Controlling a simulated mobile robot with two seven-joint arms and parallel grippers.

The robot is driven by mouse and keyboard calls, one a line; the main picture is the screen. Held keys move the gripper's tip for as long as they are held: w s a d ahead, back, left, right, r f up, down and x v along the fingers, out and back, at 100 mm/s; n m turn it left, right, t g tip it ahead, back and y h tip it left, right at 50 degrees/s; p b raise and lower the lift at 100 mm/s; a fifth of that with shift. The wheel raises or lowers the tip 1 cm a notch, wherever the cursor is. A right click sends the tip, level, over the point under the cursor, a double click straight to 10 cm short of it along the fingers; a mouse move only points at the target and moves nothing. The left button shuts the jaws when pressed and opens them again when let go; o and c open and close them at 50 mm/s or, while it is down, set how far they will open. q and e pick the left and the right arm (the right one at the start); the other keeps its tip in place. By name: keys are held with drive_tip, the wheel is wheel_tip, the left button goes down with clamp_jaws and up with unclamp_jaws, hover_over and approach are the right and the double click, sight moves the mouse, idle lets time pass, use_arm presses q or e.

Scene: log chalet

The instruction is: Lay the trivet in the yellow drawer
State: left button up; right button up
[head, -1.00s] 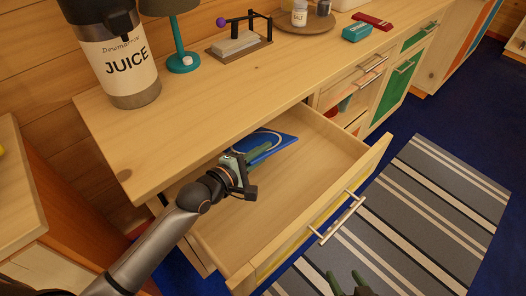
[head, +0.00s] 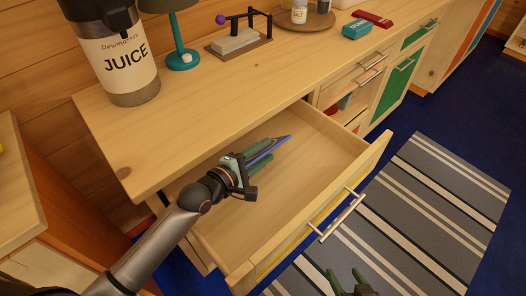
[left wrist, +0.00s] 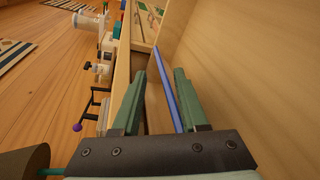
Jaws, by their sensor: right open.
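The yellow drawer (head: 292,185) is pulled out under the counter, its bar handle facing the striped rug. The blue trivet (head: 272,149) is inside the drawer's outline, seen nearly edge-on as a thin slanted strip. My left gripper (head: 257,153) reaches into the drawer space from the left. In the left wrist view the trivet (left wrist: 168,88) stands edge-on between the two green fingers, with a gap to the left finger, so the gripper looks open. Whether the trivet's lower edge touches the drawer floor is hidden. My right gripper (head: 345,282) is open and empty over the rug.
A juice dispenser (head: 118,62), a teal lamp (head: 181,58), a sharpening stone on a stand (head: 236,41) and a round tray (head: 306,24) stand on the counter (head: 210,107). The drawer's front half is bare.

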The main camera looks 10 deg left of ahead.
use_arm(q)
drive_tip(key=shift+r, duration=0.1)
drive_tip(key=shift+r, duration=0.75)
drive_tip(key=p+v, duration=0.1)
drive_tip(key=v, duration=1.1)
drive_tip(key=shift+f+p, duration=0.2)
drive_tip(key=shift+p, duration=0.1)
use_arm(e)
drive_tip(key=shift+s+d+r, duration=0.2)
drive_tip(key=shift+d+r, duration=0.25)
drive_tip(key=shift+a, duration=0.1)
